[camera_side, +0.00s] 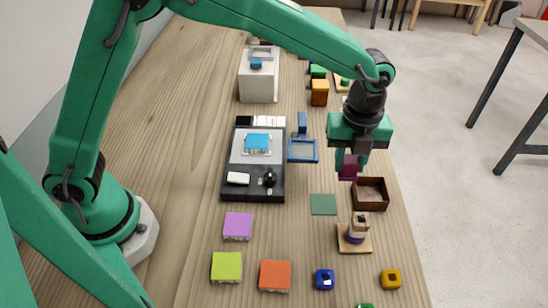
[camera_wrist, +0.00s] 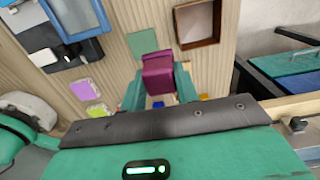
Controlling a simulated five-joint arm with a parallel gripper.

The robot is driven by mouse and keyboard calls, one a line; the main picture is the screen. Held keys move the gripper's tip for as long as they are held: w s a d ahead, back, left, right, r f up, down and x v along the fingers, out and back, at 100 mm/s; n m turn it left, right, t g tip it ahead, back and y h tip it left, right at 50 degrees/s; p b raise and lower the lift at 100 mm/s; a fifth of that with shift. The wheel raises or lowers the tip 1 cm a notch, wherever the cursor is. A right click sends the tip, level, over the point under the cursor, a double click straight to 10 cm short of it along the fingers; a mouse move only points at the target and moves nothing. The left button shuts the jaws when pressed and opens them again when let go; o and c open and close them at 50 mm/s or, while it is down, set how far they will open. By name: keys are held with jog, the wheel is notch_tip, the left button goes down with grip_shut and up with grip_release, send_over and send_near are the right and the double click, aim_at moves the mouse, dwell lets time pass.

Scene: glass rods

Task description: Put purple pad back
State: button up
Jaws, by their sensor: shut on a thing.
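My gripper (camera_side: 349,160) is shut on a dark purple block-like pad (camera_side: 348,171), which hangs below the fingers above the table. In the wrist view the dark purple pad (camera_wrist: 158,74) sits between the green fingers (camera_wrist: 158,92). A lighter purple square pad (camera_side: 238,226) lies flat on the table to the left; it also shows in the wrist view (camera_wrist: 87,90). A small open brown box (camera_side: 370,205) stands just below and right of the held pad in the side view. A flat green square (camera_side: 323,205) lies left of the box.
A stacked piece on a wooden base (camera_side: 354,243) stands near the box. Lime (camera_side: 227,268) and orange (camera_side: 275,276) pads lie in front. The right table edge is close.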

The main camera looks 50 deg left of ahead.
jog(key=w+a+f, duration=0.2)
jog(key=w, duration=0.1)
jog(key=w+a+f, duration=0.2)
jog(key=w, duration=0.1)
jog(key=w+a+f, duration=0.2)
jog(key=shift+w+a+f, duration=0.35)
jog(key=shift+w+a, duration=0.05)
jog(key=shift+f, duration=2)
jog(key=shift+f, duration=0.1)
jog(key=o, duration=0.9)
jog(key=shift+o, duration=0.2)
notch_tip(320, 180, up, 12)
